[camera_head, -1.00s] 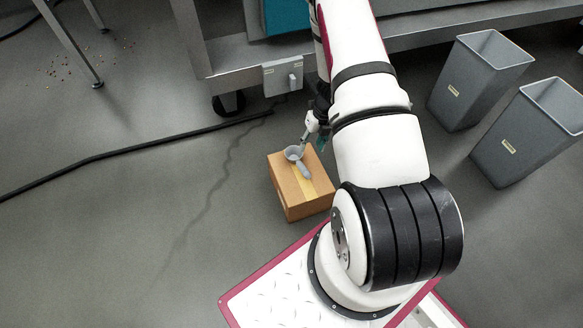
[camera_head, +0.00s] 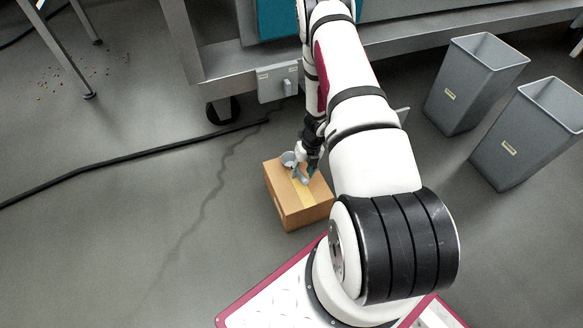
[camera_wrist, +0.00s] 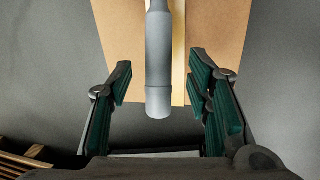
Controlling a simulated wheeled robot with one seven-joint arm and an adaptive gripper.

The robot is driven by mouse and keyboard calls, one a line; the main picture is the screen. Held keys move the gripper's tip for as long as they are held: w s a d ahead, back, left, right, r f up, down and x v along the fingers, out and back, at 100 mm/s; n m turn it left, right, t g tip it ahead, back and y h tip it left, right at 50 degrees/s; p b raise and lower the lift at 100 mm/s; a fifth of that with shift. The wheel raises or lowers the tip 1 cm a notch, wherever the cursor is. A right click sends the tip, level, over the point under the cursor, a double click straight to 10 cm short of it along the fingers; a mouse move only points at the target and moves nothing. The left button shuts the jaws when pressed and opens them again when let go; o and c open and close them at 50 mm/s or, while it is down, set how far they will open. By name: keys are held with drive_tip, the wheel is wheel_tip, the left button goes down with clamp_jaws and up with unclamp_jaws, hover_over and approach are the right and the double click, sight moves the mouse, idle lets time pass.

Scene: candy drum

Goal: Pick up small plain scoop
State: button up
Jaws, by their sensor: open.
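The small plain scoop is grey, and its bowl (camera_head: 289,158) lies on top of a cardboard box (camera_head: 302,211) in the head view. In the wrist view its handle (camera_wrist: 159,65) points down the picture toward my gripper, and the bowl is out of the frame. My gripper (camera_wrist: 161,88) is open, with its dark green pads on either side of the handle end and clear gaps to both. In the head view my gripper (camera_head: 309,170) is close above the box top and partly covers the scoop. The box also shows in the wrist view (camera_wrist: 222,30).
Two grey bins (camera_head: 470,85) (camera_head: 525,135) stand at the right. A metal bench frame (camera_head: 225,62) is behind the box. A black cable (camera_head: 110,158) runs along the floor at left. The floor left of the box is clear.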

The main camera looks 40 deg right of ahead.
drive_tip(key=f, duration=0.1)
drive_tip(key=f+b, duration=0.1)
drive_tip(key=f, duration=0.1)
drive_tip(key=shift+a, duration=0.3)
clamp_jaws()
drive_tip(key=shift+w+r, duration=0.1)
drive_tip(key=shift+r, duration=0.1)
